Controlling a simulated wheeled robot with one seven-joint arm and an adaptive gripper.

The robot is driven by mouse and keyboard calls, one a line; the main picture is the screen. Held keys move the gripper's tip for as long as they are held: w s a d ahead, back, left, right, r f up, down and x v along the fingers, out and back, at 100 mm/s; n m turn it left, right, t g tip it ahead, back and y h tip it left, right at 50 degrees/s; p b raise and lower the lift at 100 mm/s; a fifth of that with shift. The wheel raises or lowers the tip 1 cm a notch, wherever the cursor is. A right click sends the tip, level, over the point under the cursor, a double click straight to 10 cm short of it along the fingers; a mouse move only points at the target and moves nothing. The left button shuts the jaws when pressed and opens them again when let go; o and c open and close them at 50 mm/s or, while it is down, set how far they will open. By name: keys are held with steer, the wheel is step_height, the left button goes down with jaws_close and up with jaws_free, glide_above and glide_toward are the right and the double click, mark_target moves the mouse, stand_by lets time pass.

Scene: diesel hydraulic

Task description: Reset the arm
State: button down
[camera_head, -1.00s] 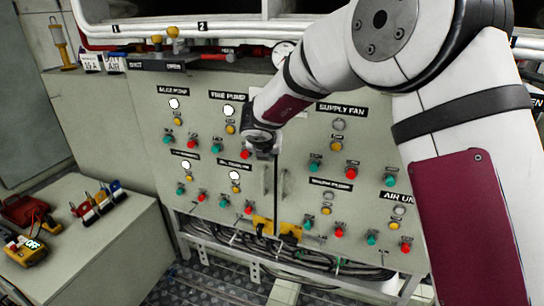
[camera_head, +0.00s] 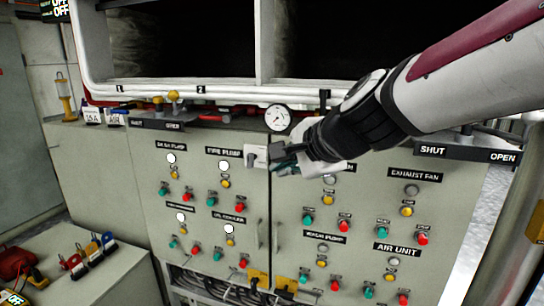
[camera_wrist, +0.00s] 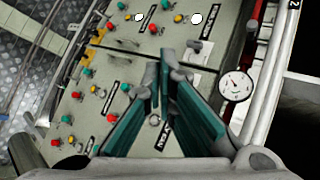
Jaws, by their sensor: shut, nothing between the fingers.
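My arm comes in from the upper right in the head view. My gripper (camera_head: 272,157) is raised in front of the top of the control cabinet, just below the round gauge (camera_head: 278,118). In the wrist view its green-padded fingers (camera_wrist: 164,72) come together at their tips, with nothing visible between them. The cabinet panel (camera_head: 262,190) carries rows of red, green and yellow buttons and white lamps. Part of the supply fan label is hidden behind the gripper. The gauge also shows in the wrist view (camera_wrist: 236,85), right of the fingers.
A bench (camera_head: 118,285) with a red device (camera_head: 15,262) and several coloured padlocks stands at lower left. White pipes (camera_head: 190,92) run above the cabinet. A SHUT/OPEN lever plate (camera_head: 465,152) is at right. Cables hang below the panel.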

steer(key=s+d+f+n+g+h, duration=0.1)
steer(key=s+d+n, duration=0.3)
steer(key=s, duration=0.5)
steer(key=s+d+f+n+g+h+p, duration=0.1)
steer(key=s+d+f+n+g+h, duration=0.1)
steer(key=s+d, duration=0.5)
steer(key=s+d+f+n+g+h, duration=0.2)
steer(key=s+d+f+n, duration=0.2)
steer(key=s, duration=0.7)
steer(key=d+n, duration=0.2)
steer(key=n, duration=0.1)
steer(key=shift+s+p, duration=0.2)
steer(key=shift+p, duration=0.2)
